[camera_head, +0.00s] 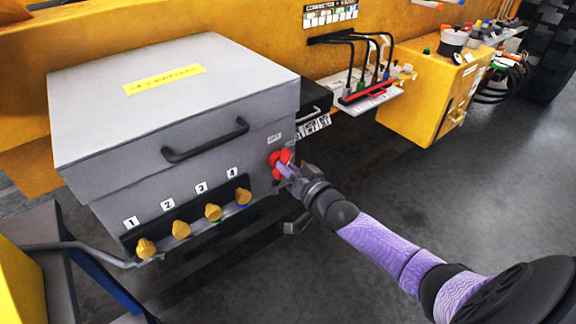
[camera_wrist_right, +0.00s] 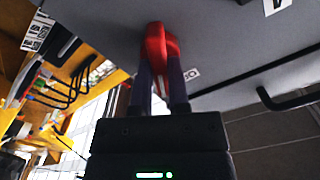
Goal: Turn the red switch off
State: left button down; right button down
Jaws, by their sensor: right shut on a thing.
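The red switch (camera_head: 280,158) sits on the right part of the front face of a grey box (camera_head: 150,100), below a small label. My right gripper (camera_head: 290,170) reaches it from the lower right and is shut on it. In the right wrist view the red switch (camera_wrist_right: 157,48) stands between the two dark fingers of the right gripper (camera_wrist_right: 160,80), against the grey panel. The fingers partly hide the switch, and I cannot read its setting. My left gripper is not in view.
Several yellow knobs (camera_head: 181,229), numbered, line the box's lower front, left of the switch. A black handle (camera_head: 205,140) juts out above them. A connector shelf (camera_head: 365,97) with cables and a yellow cabinet (camera_head: 428,90) stand to the right.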

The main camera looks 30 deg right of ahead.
jog(key=n+p, duration=0.1)
jog(key=n, duration=0.4)
jog(key=shift+n, duration=0.3)
dwell(0.4)
jog(key=c, duration=0.6)
grip_release()
jog(key=s+p, duration=0.3)
jog(key=s, duration=0.7)
jog(key=shift+d, duration=0.4)
jog(key=shift+f, duration=0.15)
